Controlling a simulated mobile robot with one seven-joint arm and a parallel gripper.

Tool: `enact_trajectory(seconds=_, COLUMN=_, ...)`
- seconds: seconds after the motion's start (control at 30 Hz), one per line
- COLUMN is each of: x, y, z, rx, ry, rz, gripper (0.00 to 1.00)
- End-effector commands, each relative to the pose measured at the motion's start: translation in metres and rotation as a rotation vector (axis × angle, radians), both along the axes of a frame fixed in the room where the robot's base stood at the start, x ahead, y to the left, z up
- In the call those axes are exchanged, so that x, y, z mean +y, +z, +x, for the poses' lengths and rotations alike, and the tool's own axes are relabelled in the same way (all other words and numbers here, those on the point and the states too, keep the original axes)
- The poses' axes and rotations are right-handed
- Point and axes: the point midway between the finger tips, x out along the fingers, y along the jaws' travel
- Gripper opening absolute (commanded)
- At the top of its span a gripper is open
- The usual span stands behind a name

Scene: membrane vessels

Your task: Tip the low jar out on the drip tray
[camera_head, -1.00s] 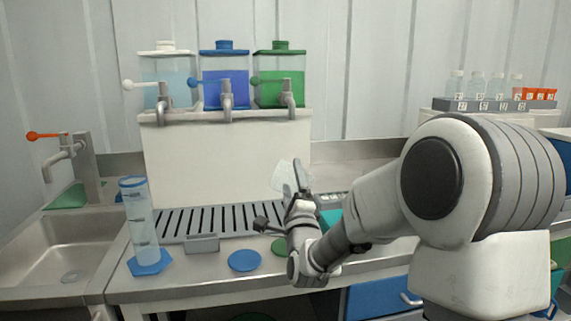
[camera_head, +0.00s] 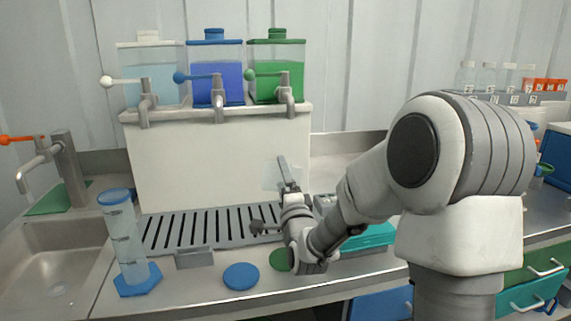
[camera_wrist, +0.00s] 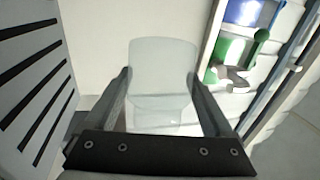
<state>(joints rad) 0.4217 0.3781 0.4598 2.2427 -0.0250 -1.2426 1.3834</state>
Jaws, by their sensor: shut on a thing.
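The low jar (camera_wrist: 163,75) is a clear, colourless vessel between the two fingers of my gripper (camera_wrist: 165,95) in the wrist view. My gripper is shut on it. In the head view my gripper (camera_head: 284,172) is above the right part of the drip tray (camera_head: 215,229), a slotted grey grate. The jar (camera_head: 270,177) shows there only as a faint pale patch beside the finger. It looks turned on its side, apart from the tray, which is at the left edge of the wrist view (camera_wrist: 35,75). I cannot tell whether liquid is in it.
White, blue (camera_head: 216,82) and green (camera_head: 277,80) dispensers with taps stand on a white block (camera_head: 215,160) behind the tray. A tall measuring cylinder (camera_head: 122,235) stands at left by the sink (camera_head: 60,255). Blue (camera_head: 241,276) and green (camera_head: 280,259) discs lie in front.

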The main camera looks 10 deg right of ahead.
Motion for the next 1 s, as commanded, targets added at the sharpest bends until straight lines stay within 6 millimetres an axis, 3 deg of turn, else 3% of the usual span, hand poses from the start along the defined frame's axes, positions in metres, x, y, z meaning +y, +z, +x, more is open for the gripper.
enact_trajectory(seconds=0.03, x=0.002, y=0.005, z=0.001, rx=0.025, ry=0.001, rz=-0.051, gripper=0.16)
enact_trajectory(seconds=0.33, x=0.008, y=-0.012, z=0.003, rx=0.157, ry=0.003, rz=-0.371, gripper=0.16)
enact_trajectory(seconds=0.47, x=0.009, y=-0.029, z=0.003, rx=0.226, ry=0.002, rz=-0.552, gripper=0.16)
enact_trajectory(seconds=0.63, x=0.007, y=-0.017, z=0.002, rx=0.317, ry=0.002, rz=-0.774, gripper=0.16)
enact_trajectory(seconds=1.0, x=-0.003, y=-0.015, z=-0.002, rx=0.482, ry=0.001, rz=-1.167, gripper=0.16)
